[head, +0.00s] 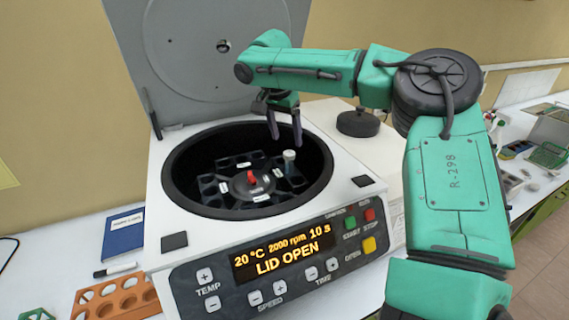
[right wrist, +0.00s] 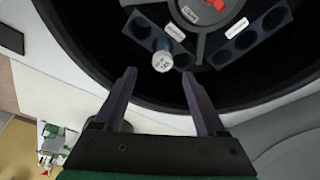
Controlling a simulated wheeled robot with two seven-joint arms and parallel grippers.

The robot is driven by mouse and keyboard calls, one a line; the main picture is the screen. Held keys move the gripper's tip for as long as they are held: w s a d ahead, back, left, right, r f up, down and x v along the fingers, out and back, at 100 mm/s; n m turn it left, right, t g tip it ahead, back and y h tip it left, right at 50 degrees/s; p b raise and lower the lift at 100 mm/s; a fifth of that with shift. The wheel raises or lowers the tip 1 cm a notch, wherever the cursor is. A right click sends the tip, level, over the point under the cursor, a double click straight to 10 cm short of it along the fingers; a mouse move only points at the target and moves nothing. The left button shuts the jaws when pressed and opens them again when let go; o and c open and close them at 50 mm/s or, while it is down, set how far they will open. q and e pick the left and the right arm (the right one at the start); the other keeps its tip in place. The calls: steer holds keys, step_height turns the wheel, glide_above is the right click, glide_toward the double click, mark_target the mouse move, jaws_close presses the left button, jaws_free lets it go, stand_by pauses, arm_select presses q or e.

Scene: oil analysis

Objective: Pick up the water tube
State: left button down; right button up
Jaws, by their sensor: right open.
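One tube (head: 289,159) with a pale cap stands in a slot of the rotor (head: 250,182) inside the open centrifuge (head: 172,210). In the right wrist view the tube (right wrist: 162,62) shows its labelled cap, just beyond and between the fingertips; the label is too small to read. My right gripper (head: 285,138) is open and empty, pointing down over the back right of the bowl. In the right wrist view its fingers (right wrist: 157,75) are spread apart, not touching the tube. My left gripper is not in view.
The raised lid (head: 200,50) stands behind the bowl, and the bowl's rim surrounds the rotor. A red knob (head: 251,177) sits at the rotor's centre. An orange rack (head: 118,298), a marker (head: 115,269) and a blue book (head: 122,232) lie at the left.

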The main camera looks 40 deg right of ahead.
mark_target(289, 153)
steer(key=f, duration=0.1)
steer(key=d+f+p, duration=0.1)
steer(key=shift+s+d+f, duration=0.15)
steer(key=shift+s+f, duration=0.25)
steer(key=f+p, duration=0.1)
steer(key=f, duration=0.1)
steer(key=w+f+p, duration=0.1)
steer(key=w+d+f+p, duration=0.1)
steer(key=f, duration=0.1)
steer(key=shift+w+f+p, duration=0.2)
steer(key=shift+f+p, duration=0.15)
steer(key=shift+d+f, duration=0.1)
steer(key=shift+f, duration=0.15)
steer(key=shift+s, duration=0.2)
steer(key=shift+s+d, duration=0.1)
steer(key=shift+c, duration=0.5)
steer(key=c, duration=0.5)
jaws_close()
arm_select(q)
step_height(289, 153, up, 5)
arm_select(e)
steer(key=shift+r, duration=0.15)
